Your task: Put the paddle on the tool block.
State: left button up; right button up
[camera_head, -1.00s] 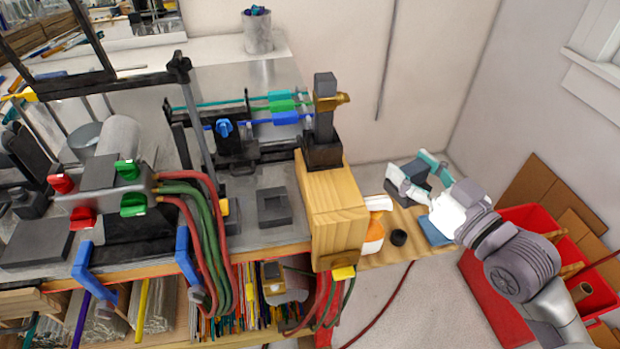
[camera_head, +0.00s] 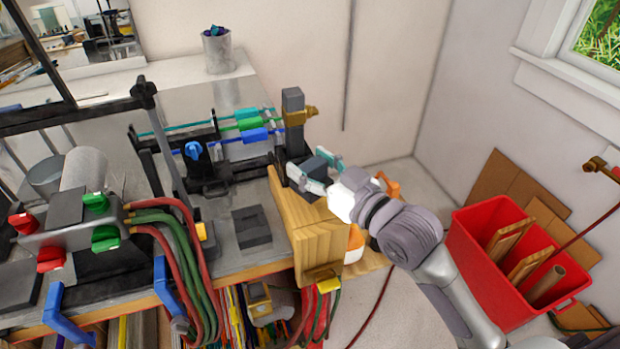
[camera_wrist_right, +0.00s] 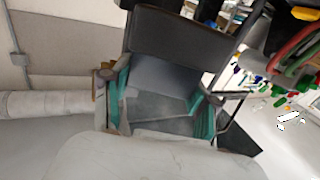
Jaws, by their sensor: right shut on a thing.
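My right gripper (camera_head: 316,170) comes in from the lower right and is shut on a dark grey flat piece, which looks like the paddle (camera_head: 313,164). In the right wrist view, the paddle (camera_wrist_right: 160,76) sits between the teal-padded fingers, with a dark wide part beyond it. The gripper and paddle overlap the upper part of the pale wooden block (camera_head: 317,245) at the bench's right end, which looks like the tool block. I cannot tell whether the paddle touches it. The gripper hides part of the block's top. My left gripper is not in view.
A dark post with a brass fitting (camera_head: 296,117) stands just behind the wooden block. Colored glass rods in a holder (camera_head: 250,122) lie left of it. A burner with red and green hoses (camera_head: 85,225) stands at left. A red bin (camera_head: 480,262) is at right.

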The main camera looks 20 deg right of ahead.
jog(key=shift+a+f, duration=0.15)
notch_tip(320, 180, down, 4)
jog(key=shift+w+r+p, duration=0.1)
jog(key=shift+r+p, duration=0.15)
jog(key=shift+p, duration=0.1)
jog(key=shift+f, duration=0.2)
jog(key=shift+f, duration=0.2)
jog(key=o, duration=1.3)
jog(key=shift+r, duration=0.15)
